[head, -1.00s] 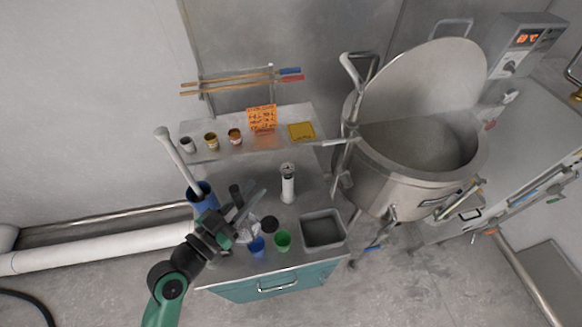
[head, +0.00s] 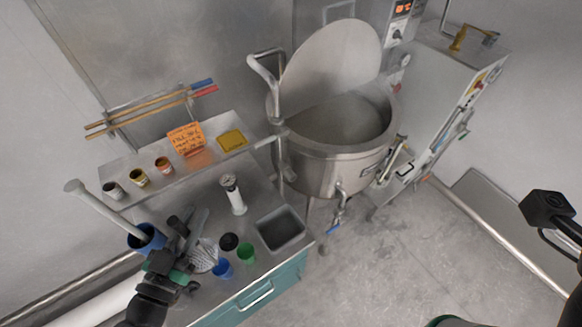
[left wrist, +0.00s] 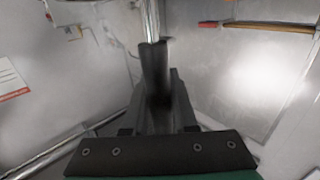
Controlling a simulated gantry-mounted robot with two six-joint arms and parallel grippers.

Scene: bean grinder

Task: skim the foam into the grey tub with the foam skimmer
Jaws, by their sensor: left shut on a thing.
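My left gripper (head: 190,228) is above the left part of the steel cart. In the left wrist view it is shut (left wrist: 160,95) on the dark grip of a tool with a shiny metal rod (left wrist: 150,20). I take this to be the foam skimmer, whose pale perforated head (head: 204,257) shows just beside the gripper in the head view. The grey tub (head: 282,231) sits on the cart's right front corner and looks empty. The large steel kettle (head: 325,170) stands behind to the right with its lid raised. Foam inside is not clearly distinguishable.
Near the gripper stand a blue holder (head: 147,238) with a long pale tool, a green cup (head: 246,253), a blue cup (head: 222,268) and a white cylinder (head: 234,195). Small jars and an orange note (head: 186,138) are on the back shelf. Floor right of the cart is clear.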

